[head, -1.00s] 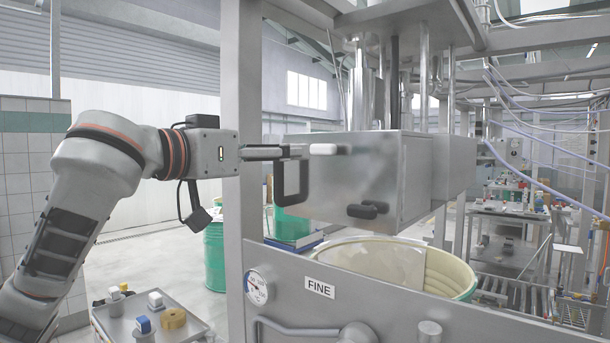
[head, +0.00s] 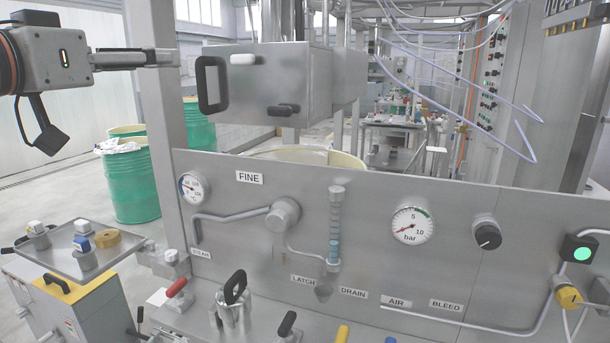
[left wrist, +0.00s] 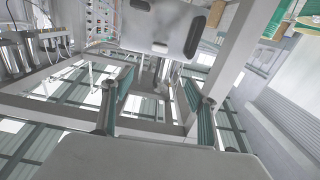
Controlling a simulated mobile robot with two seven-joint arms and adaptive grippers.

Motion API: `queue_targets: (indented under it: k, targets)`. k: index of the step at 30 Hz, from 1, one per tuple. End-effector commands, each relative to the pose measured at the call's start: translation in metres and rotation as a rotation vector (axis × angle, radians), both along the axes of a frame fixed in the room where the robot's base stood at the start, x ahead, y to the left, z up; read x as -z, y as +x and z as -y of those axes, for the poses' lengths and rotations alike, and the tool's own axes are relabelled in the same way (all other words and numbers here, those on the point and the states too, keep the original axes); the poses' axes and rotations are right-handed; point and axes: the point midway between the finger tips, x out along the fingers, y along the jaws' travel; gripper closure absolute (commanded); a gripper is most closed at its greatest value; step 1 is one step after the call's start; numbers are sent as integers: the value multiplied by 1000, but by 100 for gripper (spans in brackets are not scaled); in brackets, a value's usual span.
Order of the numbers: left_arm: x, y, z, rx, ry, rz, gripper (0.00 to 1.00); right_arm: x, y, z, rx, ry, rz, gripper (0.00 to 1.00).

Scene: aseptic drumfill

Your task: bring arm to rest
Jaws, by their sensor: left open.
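My left gripper (head: 176,58) is at the upper left of the head view, in front of a steel post. It points right, its tips just left of the black handle (head: 210,85) of a steel box (head: 300,90). In the left wrist view my left gripper (left wrist: 155,105) has its two fingers well apart, with nothing between them. The steel box also shows above the fingers there (left wrist: 150,22). My right gripper is in neither view.
A steel panel (head: 320,210) with gauges, valves and labels spans the front. Green drums (head: 130,185) stand behind at left. A steel post (head: 155,115) stands by the gripper. A small tray (head: 60,255) holds several small items at lower left.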

Motion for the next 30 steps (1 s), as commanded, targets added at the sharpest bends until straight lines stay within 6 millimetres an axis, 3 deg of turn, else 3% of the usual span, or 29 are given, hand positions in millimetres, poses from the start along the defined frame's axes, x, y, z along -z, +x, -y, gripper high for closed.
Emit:
queue_targets:
  k: [1,8,14,23,30]
  targets:
    - [0,0,0,0,0,0,42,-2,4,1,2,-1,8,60]
    - [59,27,8,-9,68,-27,42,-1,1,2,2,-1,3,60]
    - [124,47,12,-29,140,-56,42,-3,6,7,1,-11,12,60]
    - [266,57,8,-90,286,-142,42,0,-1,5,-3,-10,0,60]
    - [383,34,-10,-158,422,-251,42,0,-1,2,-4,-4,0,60]
